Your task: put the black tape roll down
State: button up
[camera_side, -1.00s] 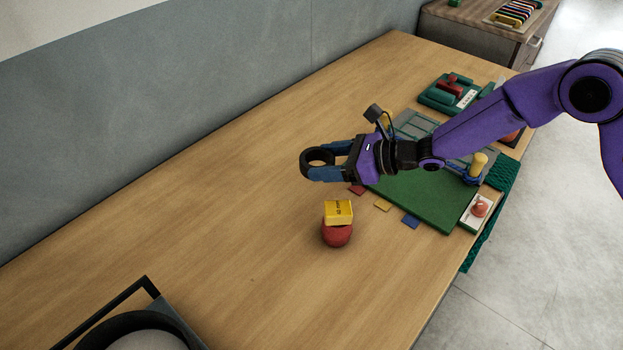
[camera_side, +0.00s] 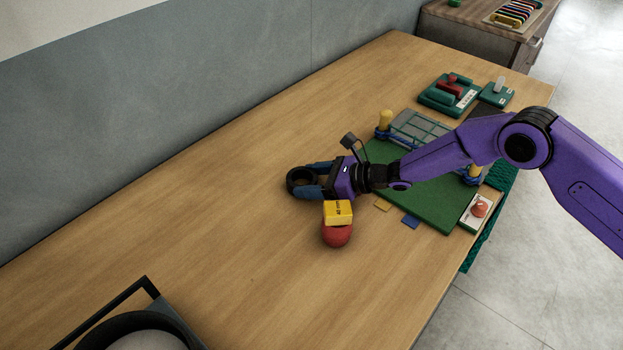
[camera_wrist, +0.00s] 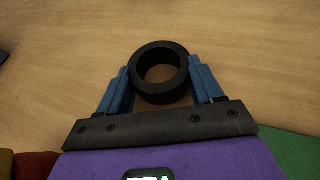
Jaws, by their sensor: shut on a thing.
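The black tape roll (camera_side: 299,178) is a short, thick black ring. My gripper (camera_side: 308,180) is shut on it, with one blue finger on each side. In the wrist view the tape roll (camera_wrist: 160,50) sits between the fingertips of my gripper (camera_wrist: 160,78), and bare wood shows through its hole. The roll is low, at or just above the table; I cannot tell whether it touches. My gripper reaches in from the right, nearly level.
A green mat (camera_side: 435,205) with a net frame (camera_side: 418,132) lies to the right. Bare table (camera_side: 200,220) is free to the left. A dark-framed object (camera_side: 140,325) stands at the front left.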

jog(key=shift+f, duration=0.1)
jog(key=o, duration=1.1)
jog(key=v, duration=1.2)
jog(key=shift+s, duration=0.1)
